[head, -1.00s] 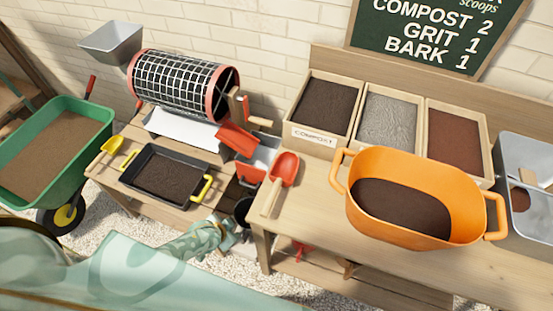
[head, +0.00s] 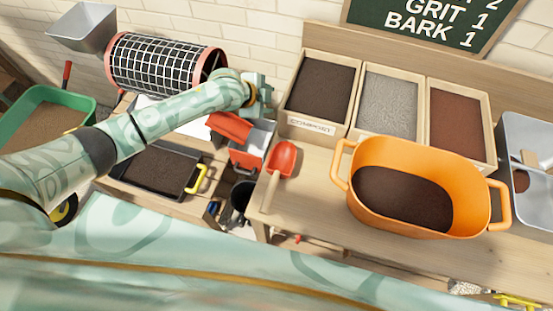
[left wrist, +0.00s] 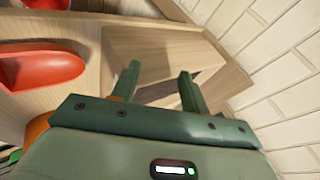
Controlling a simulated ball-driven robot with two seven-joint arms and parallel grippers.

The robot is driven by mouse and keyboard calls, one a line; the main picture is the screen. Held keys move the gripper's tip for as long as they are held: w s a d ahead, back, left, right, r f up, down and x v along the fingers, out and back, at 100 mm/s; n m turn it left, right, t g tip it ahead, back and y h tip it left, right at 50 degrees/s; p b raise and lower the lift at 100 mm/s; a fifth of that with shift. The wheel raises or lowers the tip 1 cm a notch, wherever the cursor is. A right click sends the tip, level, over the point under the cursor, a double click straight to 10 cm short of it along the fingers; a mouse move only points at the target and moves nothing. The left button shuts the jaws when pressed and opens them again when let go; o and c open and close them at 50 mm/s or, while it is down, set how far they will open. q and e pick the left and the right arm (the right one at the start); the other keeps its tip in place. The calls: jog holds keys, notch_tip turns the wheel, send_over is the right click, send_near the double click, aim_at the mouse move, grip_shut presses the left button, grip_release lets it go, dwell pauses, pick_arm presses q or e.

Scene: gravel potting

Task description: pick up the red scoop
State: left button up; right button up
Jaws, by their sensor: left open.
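The red scoop (head: 283,158) lies on the wooden bench, left of the orange tub, with its wooden handle toward the bench's front left edge. My left gripper (head: 264,95) is above and behind the scoop in the head view, apart from it, near the left side of the compost box. In the left wrist view my left gripper (left wrist: 158,80) is open, with nothing between its two fingers. Red curved shapes show at the left of that view, and I cannot tell for sure which is the scoop. My right gripper is not in view.
The orange tub (head: 350,210) holds dark soil. Boxes of compost (head: 320,88), grit (head: 390,100) and bark (head: 457,118) stand along the back. A mesh drum (head: 165,68) and red chute (head: 229,126) are left of the bench. A metal basin (head: 535,215) is at right.

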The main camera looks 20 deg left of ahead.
pick_arm(q)
notch_tip(320, 180, up, 3)
jog(key=m, duration=0.2)
jog(key=m+g+y, duration=0.1)
jog(key=m+g, duration=0.7)
jog(key=m, duration=0.9)
send_over(272, 182)
jog(key=a, duration=0.3)
jog(key=b+x, duration=0.1)
jog(key=x, duration=0.2)
jog(key=b+x, duration=0.1)
jog(key=x, duration=0.1)
jog(key=b+x, duration=0.1)
jog(key=x, duration=0.2)
jog(key=shift+w+d+f, duration=0.2)
jog(key=shift+w+f, duration=0.1)
jog(key=shift+w, duration=0.05)
jog(key=b+x, duration=0.2)
jog(key=x, duration=0.3)
jog(key=shift+s+f, duration=0.2)
jog(key=shift+f, duration=0.1)
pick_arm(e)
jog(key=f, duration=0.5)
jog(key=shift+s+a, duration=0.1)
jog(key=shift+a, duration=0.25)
pick_arm(q)
grip_shut()
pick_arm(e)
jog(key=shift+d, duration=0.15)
